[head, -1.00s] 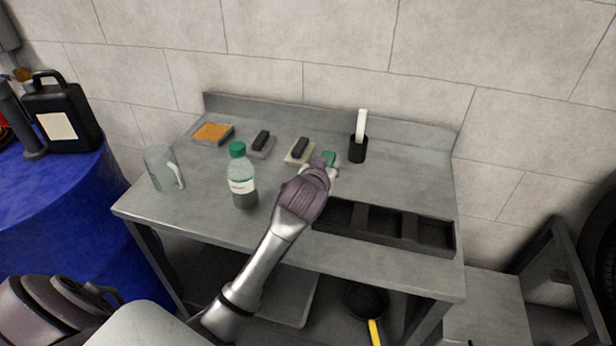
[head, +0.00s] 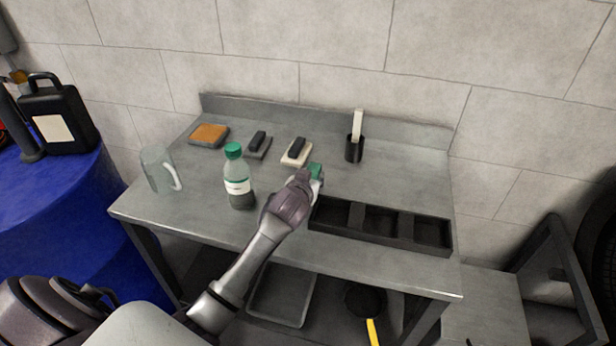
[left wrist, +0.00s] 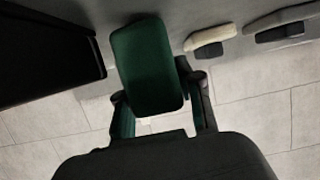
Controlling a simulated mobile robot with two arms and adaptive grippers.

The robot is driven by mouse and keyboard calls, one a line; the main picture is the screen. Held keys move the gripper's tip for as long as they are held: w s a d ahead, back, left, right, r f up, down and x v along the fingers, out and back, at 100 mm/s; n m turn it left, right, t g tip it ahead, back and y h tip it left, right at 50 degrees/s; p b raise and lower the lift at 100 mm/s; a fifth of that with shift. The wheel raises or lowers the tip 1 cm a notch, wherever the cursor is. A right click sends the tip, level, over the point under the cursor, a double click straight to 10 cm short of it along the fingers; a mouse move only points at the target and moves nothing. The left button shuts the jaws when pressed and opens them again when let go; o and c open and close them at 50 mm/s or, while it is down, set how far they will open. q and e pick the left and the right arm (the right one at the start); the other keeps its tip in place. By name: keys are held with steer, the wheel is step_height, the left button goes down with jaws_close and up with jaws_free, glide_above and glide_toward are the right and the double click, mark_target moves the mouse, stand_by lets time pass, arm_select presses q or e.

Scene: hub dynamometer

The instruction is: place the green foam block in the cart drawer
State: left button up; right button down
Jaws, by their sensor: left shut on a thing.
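The green foam block (head: 315,170) is in my left gripper (head: 311,179), over the workbench just behind the left end of the black compartment tray. In the left wrist view the block (left wrist: 147,65) sits between the two fingers of the gripper (left wrist: 160,108), which is shut on it. The block looks raised off the bench top, but the exact gap is hard to judge. My right gripper is not in view. I cannot make out a cart drawer in these frames.
The black tray (head: 400,240) has empty compartments. A green-capped bottle (head: 238,178) stands left of my forearm, with a glass mug (head: 160,170) beyond. Erasers or brushes (head: 296,152), an orange-topped pad (head: 208,134) and a black cup (head: 354,148) stand at the back.

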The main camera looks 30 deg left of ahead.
arm_select(q)
steer(key=shift+f, duration=0.2)
steer(key=o, duration=0.9)
steer(key=shift+o, duration=0.2)
